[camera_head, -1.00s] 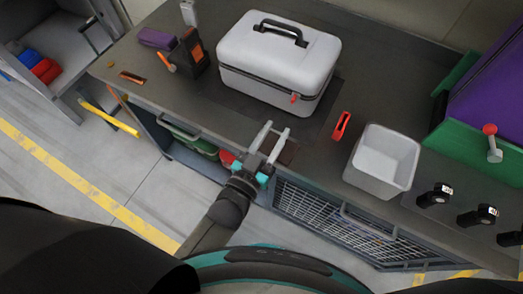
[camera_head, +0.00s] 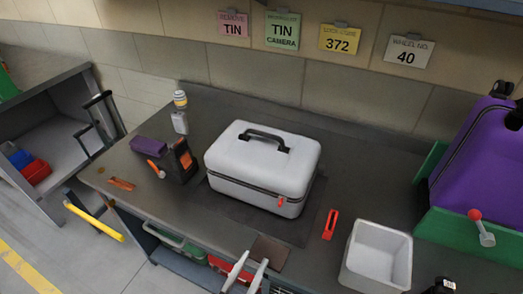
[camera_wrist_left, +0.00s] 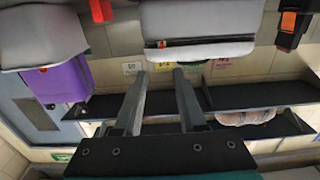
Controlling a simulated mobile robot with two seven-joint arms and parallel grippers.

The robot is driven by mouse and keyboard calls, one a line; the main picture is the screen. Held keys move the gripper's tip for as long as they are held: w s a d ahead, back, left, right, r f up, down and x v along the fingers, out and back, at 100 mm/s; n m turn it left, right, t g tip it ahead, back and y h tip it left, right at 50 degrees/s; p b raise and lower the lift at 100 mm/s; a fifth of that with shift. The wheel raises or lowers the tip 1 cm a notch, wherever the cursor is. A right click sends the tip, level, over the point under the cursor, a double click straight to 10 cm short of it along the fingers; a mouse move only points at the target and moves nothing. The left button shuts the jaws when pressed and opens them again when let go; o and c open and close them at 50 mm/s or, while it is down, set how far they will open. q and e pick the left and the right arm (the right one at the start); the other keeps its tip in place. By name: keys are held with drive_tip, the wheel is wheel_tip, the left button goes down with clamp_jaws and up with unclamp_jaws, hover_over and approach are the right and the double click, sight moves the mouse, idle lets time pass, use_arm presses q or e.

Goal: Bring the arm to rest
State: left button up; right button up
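My left gripper (camera_head: 253,268) shows at the bottom edge of the head view, its two pale fingers apart with nothing between them. It overlaps the bench's front edge, beside a brown square patch (camera_head: 270,250). In the left wrist view the fingers (camera_wrist_left: 161,85) are also apart and empty, pointing toward the white case (camera_wrist_left: 200,25) without touching it. The rest of the left arm is out of the head view.
On the bench (camera_head: 130,205) stand the white case (camera_head: 262,165), a grey bin (camera_head: 377,257), a red clip-like piece (camera_head: 330,224) and a dark holder (camera_head: 180,162). A purple case (camera_head: 480,150) stands at the right. Signs (camera_head: 282,30) hang on the wall behind.

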use_arm(q)
drive_tip(key=shift+f, duration=0.1)
drive_tip(key=s+a+f+g+y+b, duration=0.1)
drive_tip(key=s+a+f+g, duration=0.15)
drive_tip(key=f, duration=0.65)
drive_tip(key=s+a+f+g+y, duration=0.1)
drive_tip(key=s+a+f+g, duration=0.15)
drive_tip(key=f, duration=0.55)
drive_tip(key=s+a+f+g+y+b, duration=0.1)
drive_tip(key=s+a+f+g+y, duration=0.2)
drive_tip(key=f, duration=0.6)
drive_tip(key=s+a+f+g, duration=0.3)
drive_tip(key=s+f, duration=0.3)
drive_tip(key=s, duration=0.3)
drive_tip(key=s+a+f+n+g+y+b, duration=0.1)
drive_tip(key=s+a+f+g, duration=0.2)
drive_tip(key=s+f+g, duration=0.2)
drive_tip(key=s+f, duration=0.2)
drive_tip(key=s, duration=0.2)
drive_tip(key=shift+s+a+n+b, duration=0.15)
drive_tip(key=shift+a+n+b, duration=0.1)
drive_tip(key=shift+n+b, duration=0.05)
